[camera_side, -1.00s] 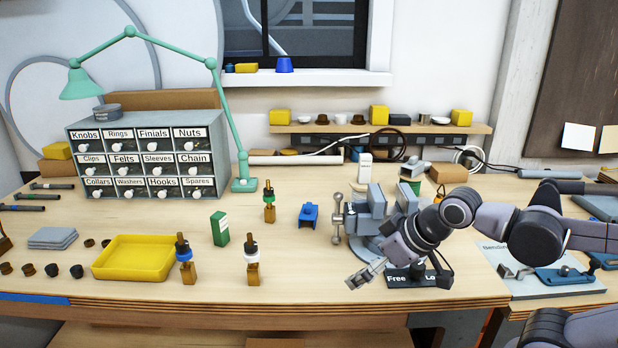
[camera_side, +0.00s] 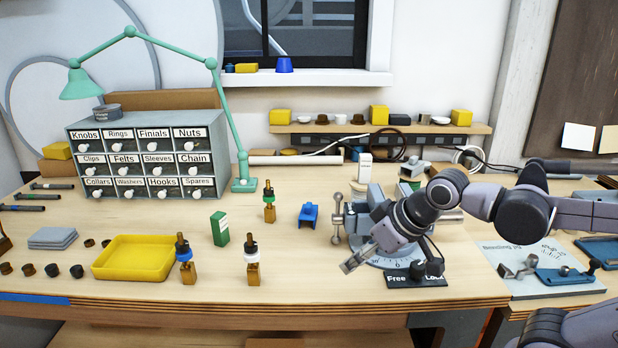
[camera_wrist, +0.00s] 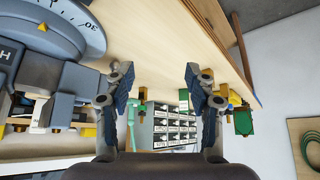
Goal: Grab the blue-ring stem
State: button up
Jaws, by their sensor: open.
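The blue-ring stem (camera_side: 184,258) stands upright in a small wooden block, just right of the yellow tray on the left half of the bench. It has a dark top and a blue ring. A white-ring stem (camera_side: 252,262) stands to its right, and a green-ring stem (camera_side: 269,201) stands further back. My gripper (camera_side: 352,264) is over the bench beside the vise, well to the right of the blue-ring stem. In the wrist view its two fingers (camera_wrist: 159,88) are apart with nothing between them.
The yellow tray (camera_side: 134,259) lies left of the stem. A green box (camera_side: 220,226) and a blue part (camera_side: 308,215) stand between stems and vise (camera_side: 367,212). A teal lamp (camera_side: 243,184) and drawer cabinet (camera_side: 150,155) are behind. The bench front between white-ring stem and gripper is clear.

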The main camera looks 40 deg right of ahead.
jog(key=w+a+r+n, duration=0.1)
jog(key=w+a+r, duration=0.35)
jog(key=w, duration=0.25)
notch_tip(320, 180, up, 2)
jog(key=r+n+g+y, duration=0.1)
jog(key=n+g+y, duration=0.1)
jog(key=n+g, duration=0.1)
send_over(181, 240)
jog(key=s, duration=0.3)
jog(key=x, duration=0.4)
jog(key=d+x, duration=0.1)
jog(key=x, duration=0.1)
jog(key=shift+w+d, duration=0.1)
jog(key=shift+w, duration=0.2)
jog(key=shift+w+x, duration=0.15)
jog(key=shift+x, duration=1.1)
jog(key=shift+w+x, duration=0.2)
jog(key=shift+x, duration=1.05)
jog(key=shift+d+r, duration=0.1)
jog(key=shift+d, duration=0.1)
grip_shut()
